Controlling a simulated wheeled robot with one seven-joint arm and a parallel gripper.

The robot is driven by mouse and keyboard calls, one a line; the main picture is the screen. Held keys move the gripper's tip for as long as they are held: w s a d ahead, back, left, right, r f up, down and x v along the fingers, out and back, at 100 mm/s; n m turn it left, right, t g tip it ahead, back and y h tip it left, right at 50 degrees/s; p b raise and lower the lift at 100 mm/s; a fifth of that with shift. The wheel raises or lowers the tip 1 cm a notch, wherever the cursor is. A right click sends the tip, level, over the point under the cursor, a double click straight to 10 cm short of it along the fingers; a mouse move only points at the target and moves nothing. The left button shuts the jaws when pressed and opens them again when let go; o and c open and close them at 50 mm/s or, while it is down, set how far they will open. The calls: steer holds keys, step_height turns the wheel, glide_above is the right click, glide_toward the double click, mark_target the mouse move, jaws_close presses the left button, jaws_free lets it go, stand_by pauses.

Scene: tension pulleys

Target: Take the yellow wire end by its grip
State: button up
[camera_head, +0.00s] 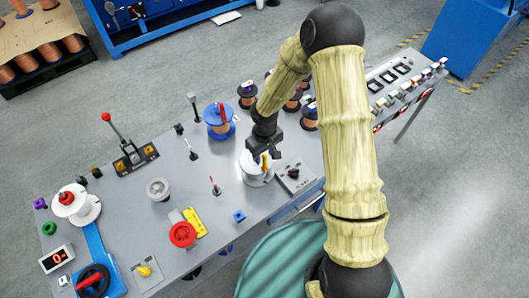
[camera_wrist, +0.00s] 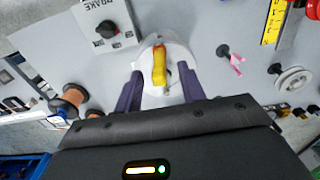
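The yellow grip of the wire end (camera_wrist: 159,66) stands up in the middle of the wrist view, over a white spool (camera_wrist: 178,52). In the head view the yellow grip (camera_head: 264,161) shows just below my gripper, and the white spool (camera_head: 250,180) is under it. My gripper (camera_wrist: 159,74) is open, with one dark finger on each side of the yellow grip and gaps between. In the head view my gripper (camera_head: 264,150) is above the spool. The wire itself is too small to make out.
A grey box with a dark knob marked BRAKE (camera_wrist: 106,28) sits close beside the spool; it also shows in the head view (camera_head: 293,175). A blue spool with a red piece (camera_head: 219,121) stands to the left. Small pins and a red button (camera_head: 183,234) stand on the bench.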

steer(key=shift+f+b, duration=0.6)
steer(key=shift+f, duration=0.45)
steer(key=shift+c, duration=0.2)
jaws_close()
